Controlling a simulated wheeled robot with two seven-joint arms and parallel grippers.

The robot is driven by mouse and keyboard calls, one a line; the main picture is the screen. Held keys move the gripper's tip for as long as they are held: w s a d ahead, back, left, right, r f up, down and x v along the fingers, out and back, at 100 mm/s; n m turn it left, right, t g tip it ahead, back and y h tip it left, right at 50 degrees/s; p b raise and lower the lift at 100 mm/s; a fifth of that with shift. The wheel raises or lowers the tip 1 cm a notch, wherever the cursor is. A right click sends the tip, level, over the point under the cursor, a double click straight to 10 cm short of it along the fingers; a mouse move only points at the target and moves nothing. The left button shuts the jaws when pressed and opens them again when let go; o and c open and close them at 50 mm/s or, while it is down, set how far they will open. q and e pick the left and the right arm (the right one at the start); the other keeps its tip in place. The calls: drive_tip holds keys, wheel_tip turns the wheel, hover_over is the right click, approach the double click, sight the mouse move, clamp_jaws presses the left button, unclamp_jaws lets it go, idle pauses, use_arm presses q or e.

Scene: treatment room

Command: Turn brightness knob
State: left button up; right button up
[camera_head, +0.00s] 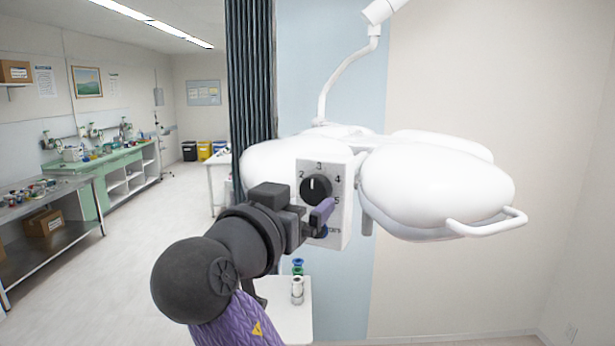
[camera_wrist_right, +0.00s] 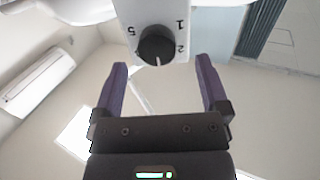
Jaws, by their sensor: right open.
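The brightness knob (camera_head: 316,188) is a round black dial with a white pointer line, on a white control panel (camera_head: 340,180) of the surgical lamp. Numbers ring the dial, and its pointer is toward the upper side, near 2 and 3. The knob also shows upside down in the right wrist view (camera_wrist_right: 157,46). My right gripper (camera_head: 322,212) is open, with purple fingers, just in front of and below the knob. In the wrist view its fingers (camera_wrist_right: 161,65) stand apart to either side of the knob's line, with nothing between them. My left gripper is out of view.
White lamp heads (camera_head: 435,188) flank the panel, with a handle (camera_head: 490,224) at right. A small white table (camera_head: 275,312) with vials (camera_head: 297,285) stands below. A dark curtain (camera_head: 250,75) hangs behind. The floor at left is clear.

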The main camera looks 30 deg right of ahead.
sight(313, 195)
drive_tip(key=x, duration=0.3)
drive_tip(key=shift+s+d+r+p, duration=0.15)
drive_tip(key=shift+s+p, duration=0.1)
drive_tip(key=shift+p, duration=0.15)
drive_tip(key=shift+w+d, duration=0.1)
drive_tip(key=shift+w, duration=0.15)
drive_tip(key=c, duration=1.3)
